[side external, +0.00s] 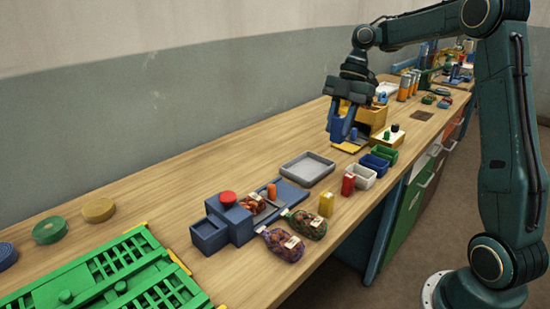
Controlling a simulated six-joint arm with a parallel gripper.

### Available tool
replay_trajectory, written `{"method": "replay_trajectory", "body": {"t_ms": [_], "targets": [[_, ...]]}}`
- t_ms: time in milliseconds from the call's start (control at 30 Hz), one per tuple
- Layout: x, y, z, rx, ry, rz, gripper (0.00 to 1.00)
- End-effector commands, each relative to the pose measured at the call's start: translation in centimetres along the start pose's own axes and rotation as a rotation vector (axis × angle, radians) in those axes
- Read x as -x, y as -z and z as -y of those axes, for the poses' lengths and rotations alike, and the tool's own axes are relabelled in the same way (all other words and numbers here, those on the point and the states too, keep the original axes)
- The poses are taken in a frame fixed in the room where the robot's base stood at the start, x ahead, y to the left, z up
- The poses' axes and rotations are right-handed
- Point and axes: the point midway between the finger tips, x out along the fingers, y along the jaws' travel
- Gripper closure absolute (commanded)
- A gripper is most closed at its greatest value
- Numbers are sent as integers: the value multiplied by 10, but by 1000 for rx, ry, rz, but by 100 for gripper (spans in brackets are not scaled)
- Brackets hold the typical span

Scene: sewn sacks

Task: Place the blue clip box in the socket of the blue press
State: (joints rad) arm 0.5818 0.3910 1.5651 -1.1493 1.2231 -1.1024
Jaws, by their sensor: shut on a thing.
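My gripper (342,138) hangs over the bench in front of a yellow machine. It is shut on a small blue thing (353,134), which looks like the blue clip box; the fingers hide most of it. The blue press (238,222) stands nearer the camera, left of my gripper and well apart from it. It has a red button on top and an open blue box-shaped part (209,235) at its left. I cannot tell at this size which opening is its socket. A filled sack (254,203) lies at the press.
Two more filled sacks (280,244) lie in front of the press. A yellow box (326,204), a red box (348,184) and small bins (360,177) line the front edge. A grey tray (307,168) lies behind them. A green slotted frame (118,277) fills the near left.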

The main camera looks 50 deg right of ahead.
Motion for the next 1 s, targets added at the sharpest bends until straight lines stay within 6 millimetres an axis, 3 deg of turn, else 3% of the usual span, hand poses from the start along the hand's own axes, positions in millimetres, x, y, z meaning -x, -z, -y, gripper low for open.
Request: {"method": "replay_trajectory", "body": {"t_ms": [467, 700, 1000], "targets": [[-60, 82, -73, -12, 6, -1, 94], [-97, 137, -103, -19, 4, 1, 94], [-148, 211, -126, -27, -3, 3, 94]]}}
